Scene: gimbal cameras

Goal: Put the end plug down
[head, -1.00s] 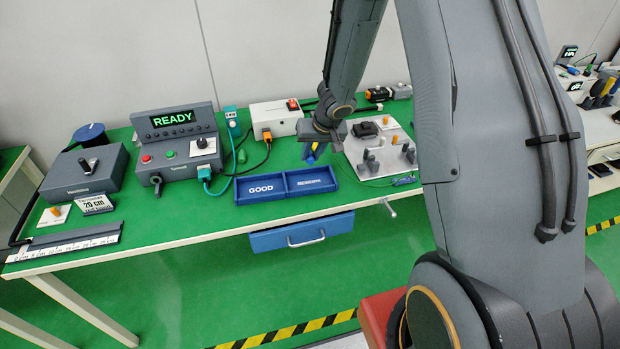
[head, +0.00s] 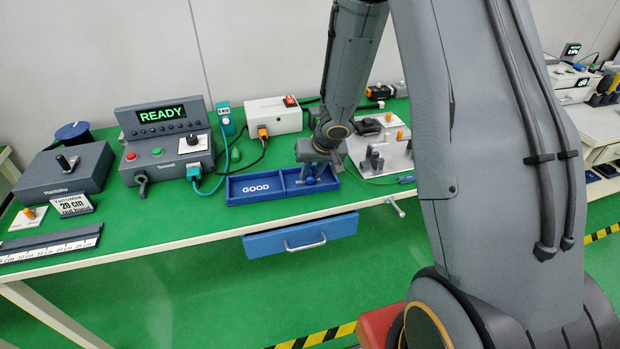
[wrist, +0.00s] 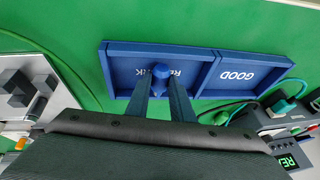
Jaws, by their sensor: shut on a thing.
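The end plug is a small blue piece with a rounded end; it shows in the wrist view (wrist: 160,71) and just below my gripper in the head view (head: 310,181). My gripper (wrist: 161,84) is shut on it. The two fingers point into the right compartment of a blue two-part tray (head: 238,199), whose lettering is partly covered by the fingers and plug. The left compartment reads GOOD. I cannot tell whether the plug touches the tray floor. The tray also shows in the wrist view (wrist: 200,51).
A grey tester (head: 165,150) with a READY display stands left of the tray. A light board with grey pegs (head: 380,150) is close on the right. A blue drawer (head: 300,238) hangs under the table's front edge.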

